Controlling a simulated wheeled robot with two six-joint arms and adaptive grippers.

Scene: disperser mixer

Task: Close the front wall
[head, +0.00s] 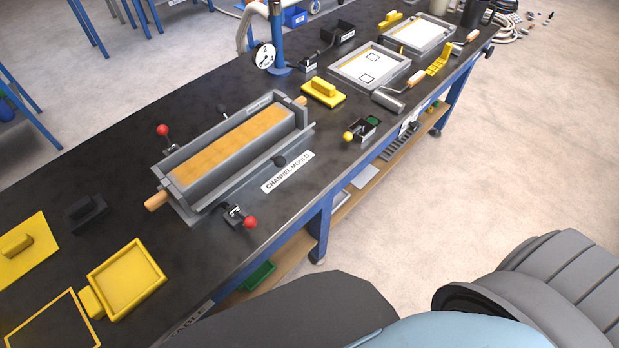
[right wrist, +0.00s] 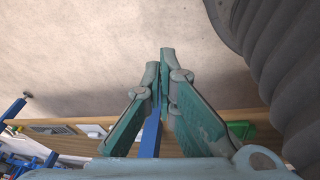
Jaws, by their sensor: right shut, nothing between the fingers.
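The channel mould (head: 183,208) lies on the black bench, with a long tan block (head: 235,145) between its grey walls. A gap shows between this wall and the tan block, and the wall appears to lean outward. A red-knobbed clamp (head: 250,222) sits in front of the mould and another red knob (head: 162,130) is behind it. My right gripper (right wrist: 166,55) is shut and empty, over the floor beside the bench. My left gripper is not in view.
Wooden handles stick out at both mould ends. A yellow square tray (head: 125,280) lies to the left; a yellow float (head: 323,91), a yellow-knobbed lever (head: 348,136) and a roller (head: 388,101) lie to the right. The bench's wooden lower shelf (right wrist: 200,117) shows near my right gripper.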

